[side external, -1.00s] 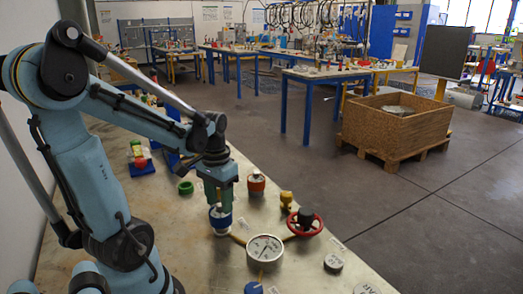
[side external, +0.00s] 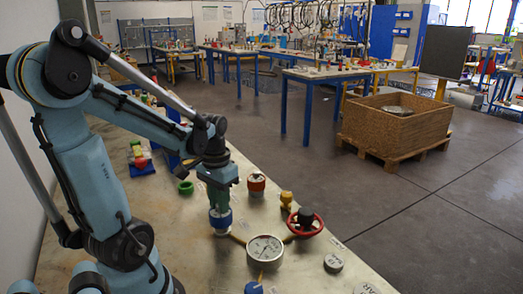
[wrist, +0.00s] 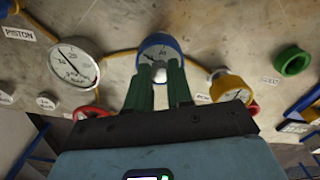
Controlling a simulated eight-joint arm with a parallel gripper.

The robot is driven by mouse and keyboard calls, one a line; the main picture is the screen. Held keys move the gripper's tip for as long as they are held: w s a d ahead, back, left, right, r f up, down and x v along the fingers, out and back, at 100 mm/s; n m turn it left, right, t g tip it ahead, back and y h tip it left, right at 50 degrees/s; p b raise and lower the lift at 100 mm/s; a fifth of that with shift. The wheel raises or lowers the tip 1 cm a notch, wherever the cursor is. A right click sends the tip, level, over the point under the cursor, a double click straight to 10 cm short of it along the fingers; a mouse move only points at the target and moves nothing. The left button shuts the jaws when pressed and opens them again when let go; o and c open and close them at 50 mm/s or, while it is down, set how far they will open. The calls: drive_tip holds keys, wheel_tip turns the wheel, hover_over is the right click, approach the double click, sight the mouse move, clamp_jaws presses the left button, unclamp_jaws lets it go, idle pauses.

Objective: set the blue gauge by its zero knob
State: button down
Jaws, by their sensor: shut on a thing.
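The blue gauge (wrist: 173,40) has a blue rim and a white dial, and its small pale zero knob (wrist: 159,73) sits at the near side of the dial. In the side view the blue gauge (side external: 220,224) stands on the bench directly under my gripper (side external: 219,209). My gripper's green fingers (wrist: 160,76) reach down over the gauge, one on each side of the knob, and are shut on it. The fingers hide part of the dial's edge, and the needle's exact reading is too small to tell.
A white-faced gauge (side external: 265,249) and a red handwheel (side external: 305,224) stand to the right. A red-banded gauge (side external: 256,184), a yellow fitting (side external: 286,200) and a green ring (side external: 185,187) are behind. A yellow-rimmed gauge (wrist: 231,86) is close beside my fingers in the wrist view.

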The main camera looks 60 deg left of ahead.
drive_tip(key=shift+n, duration=0.3)
drive_tip(key=n, duration=0.5)
drive_tip(key=shift+n, duration=0.3)
drive_tip(key=n, duration=0.5)
drive_tip(key=shift+n, duration=0.4)
drive_tip(key=c, duration=1)
unclamp_jaws()
drive_tip(key=shift+r, duration=6.05)
